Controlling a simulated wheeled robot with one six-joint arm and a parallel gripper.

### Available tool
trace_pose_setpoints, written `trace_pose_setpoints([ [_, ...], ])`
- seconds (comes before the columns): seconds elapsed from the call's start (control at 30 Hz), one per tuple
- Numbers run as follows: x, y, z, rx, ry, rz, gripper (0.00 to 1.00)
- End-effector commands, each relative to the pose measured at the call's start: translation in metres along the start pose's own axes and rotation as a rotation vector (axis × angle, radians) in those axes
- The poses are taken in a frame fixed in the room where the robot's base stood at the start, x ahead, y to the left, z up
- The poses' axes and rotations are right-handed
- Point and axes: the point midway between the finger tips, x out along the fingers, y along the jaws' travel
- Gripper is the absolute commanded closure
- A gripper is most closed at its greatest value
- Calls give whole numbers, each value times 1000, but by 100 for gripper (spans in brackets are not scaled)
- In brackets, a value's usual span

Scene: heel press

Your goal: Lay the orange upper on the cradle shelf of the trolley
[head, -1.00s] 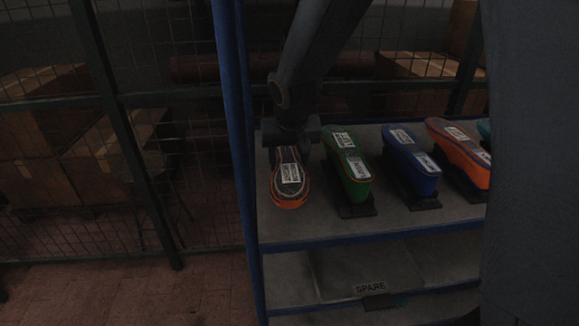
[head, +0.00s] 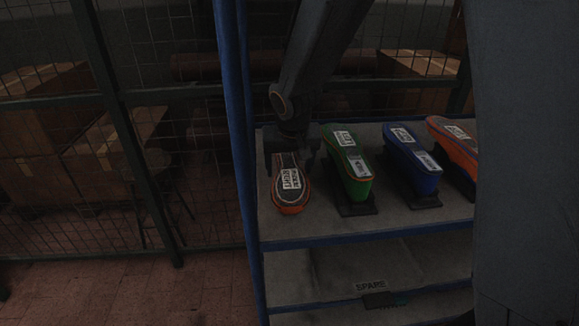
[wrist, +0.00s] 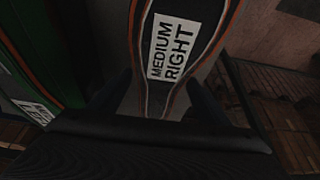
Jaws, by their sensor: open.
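An orange upper (head: 291,205) with a dark grey top and a white label lies on the upper shelf (head: 330,226) of the blue-framed trolley, at its left end. In the wrist view the upper (wrist: 205,25) fills the middle, its label reading MEDIUM RIGHT. My gripper (head: 292,158) is at the far end of this upper. In the wrist view my gripper (wrist: 158,88) is open, with one dark finger on each side of the upper. Whether the fingers touch it, and what lies under it, I cannot tell.
A green upper (head: 350,175) stands close on the right, then a blue upper (head: 418,175) and another orange one (head: 452,140), partly hidden. The trolley's blue post (head: 236,150) is close on the left. A lower shelf (head: 300,285) bears a SPARE label. Mesh fencing stands behind.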

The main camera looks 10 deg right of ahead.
Motion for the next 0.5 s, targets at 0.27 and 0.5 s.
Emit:
trace_pose_setpoints([
  [0.27,-39,0,-1,1,5,-1,29],
  [0.5,-82,0,-1,0,4,-1,29],
])
